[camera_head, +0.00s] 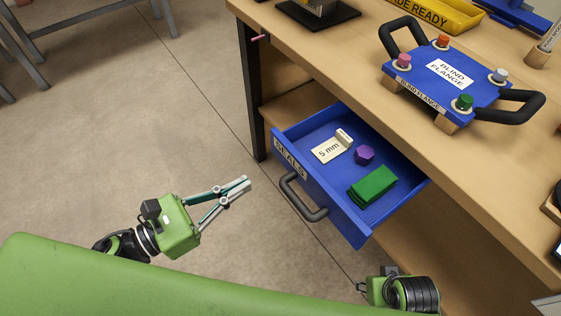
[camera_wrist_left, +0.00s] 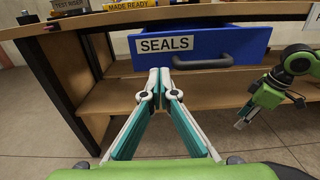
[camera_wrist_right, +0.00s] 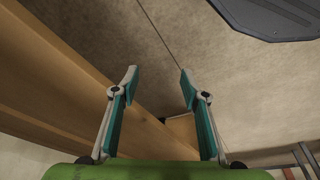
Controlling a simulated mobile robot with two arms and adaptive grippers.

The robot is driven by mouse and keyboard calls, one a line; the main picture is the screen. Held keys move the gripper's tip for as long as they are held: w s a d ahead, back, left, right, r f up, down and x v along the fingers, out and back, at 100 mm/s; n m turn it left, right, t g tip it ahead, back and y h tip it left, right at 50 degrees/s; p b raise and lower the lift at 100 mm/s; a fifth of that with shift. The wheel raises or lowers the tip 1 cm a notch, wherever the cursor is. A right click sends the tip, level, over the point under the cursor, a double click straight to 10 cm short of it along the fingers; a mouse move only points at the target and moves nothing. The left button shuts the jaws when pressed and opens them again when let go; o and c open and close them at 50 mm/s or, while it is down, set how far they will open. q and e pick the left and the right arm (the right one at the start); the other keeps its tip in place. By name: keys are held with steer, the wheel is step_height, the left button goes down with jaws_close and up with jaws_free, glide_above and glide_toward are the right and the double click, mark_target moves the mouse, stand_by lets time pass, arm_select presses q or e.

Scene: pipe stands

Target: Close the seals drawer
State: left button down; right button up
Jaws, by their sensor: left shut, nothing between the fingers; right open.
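The blue seals drawer (camera_head: 345,222) stands pulled out from under the wooden bench. Its front carries a SEALS label and a dark bar handle (camera_head: 303,200). Inside lie a 5 mm card, a purple hexagonal piece (camera_head: 364,154) and a green block (camera_head: 373,186). My left gripper (camera_head: 245,182) is shut and empty, to the left of the drawer front and apart from it. In the left wrist view the drawer (camera_wrist_left: 200,44) is ahead, and the fingertips (camera_wrist_left: 160,72) show below its label. My right gripper (camera_wrist_right: 158,75) is open and empty; in the head view its fingers are mostly hidden.
The bench top (camera_head: 330,60) holds a blue blind flange plate (camera_head: 445,75) with black handles and a yellow MADE READY tray (camera_head: 440,12). A dark bench leg (camera_head: 251,95) stands left of the drawer.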

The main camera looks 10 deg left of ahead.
mark_target(292, 156)
arm_select(q)
steer(key=p+x, duration=0.1)
steer(key=x, duration=0.7)
steer(key=shift+w+d, duration=0.15)
steer(key=shift+w, duration=0.05)
steer(key=shift+x, duration=0.9)
arm_select(e)
steer(key=shift+s+f, duration=0.2)
steer(key=shift+f, duration=2.3)
arm_select(q)
steer(key=shift+f, duration=0.1)
steer(key=shift+w, duration=0.1)
